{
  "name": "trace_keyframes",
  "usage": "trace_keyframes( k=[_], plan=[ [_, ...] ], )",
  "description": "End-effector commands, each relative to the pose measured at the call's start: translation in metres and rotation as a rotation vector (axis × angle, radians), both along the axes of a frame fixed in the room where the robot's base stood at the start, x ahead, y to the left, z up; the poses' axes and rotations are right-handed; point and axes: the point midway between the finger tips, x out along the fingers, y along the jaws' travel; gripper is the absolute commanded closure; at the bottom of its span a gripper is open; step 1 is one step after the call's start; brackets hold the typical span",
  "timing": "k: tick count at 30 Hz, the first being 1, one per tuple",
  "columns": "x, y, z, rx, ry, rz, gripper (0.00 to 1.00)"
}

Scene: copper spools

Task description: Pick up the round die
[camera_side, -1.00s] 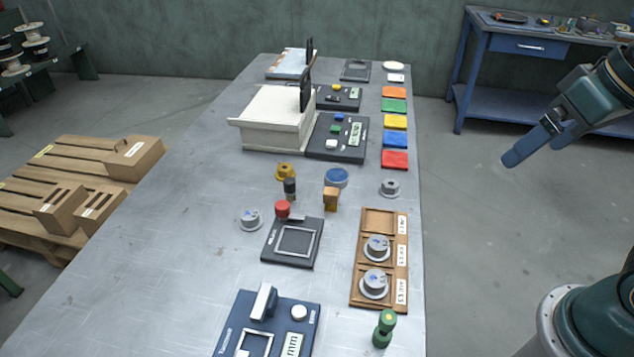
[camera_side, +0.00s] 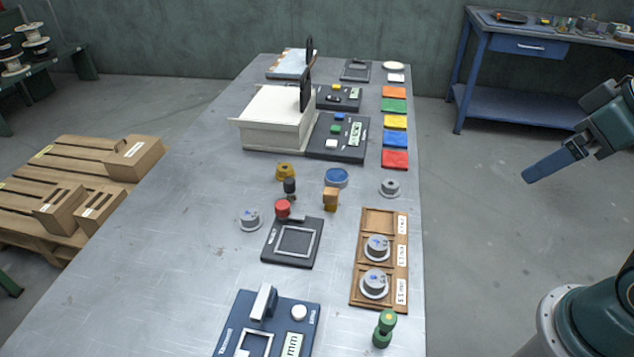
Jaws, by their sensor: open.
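Several grey round pieces that look like dies are on the metal table. One round piece (camera_side: 251,220) lies loose left of the black frame plate, and another (camera_side: 389,188) lies near the table's right edge. Two more, an upper one (camera_side: 377,246) and a lower one (camera_side: 374,284), sit in the middle and lower compartments of the wooden tray (camera_side: 404,285); its top compartment is empty. I cannot tell which piece the task means. My gripper (camera_side: 528,176) is open and empty, right of the table over the floor, apart from all the pieces; its fingers overlap in this view.
A black frame plate (camera_side: 275,250) with a red knob, a blue device (camera_side: 237,325) and a green stamp-like piece (camera_side: 386,328) stand near the front. A blue round piece (camera_side: 337,177) and a white box (camera_side: 275,115) are farther back. The table's left front is clear.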

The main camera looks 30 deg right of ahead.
Motion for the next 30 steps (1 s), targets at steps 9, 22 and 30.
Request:
trace_keyframes(
  k=[9,22,30],
  plan=[
    [0.0001,0.0,0.0,0.0,0.0,0.0,0.0],
    [0.0001,0.0,0.0,0.0,0.0,0.0,0.39],
    [0.0014,0.0009,-0.0003,-0.003,0.004,0.012,0.39]
  ],
)
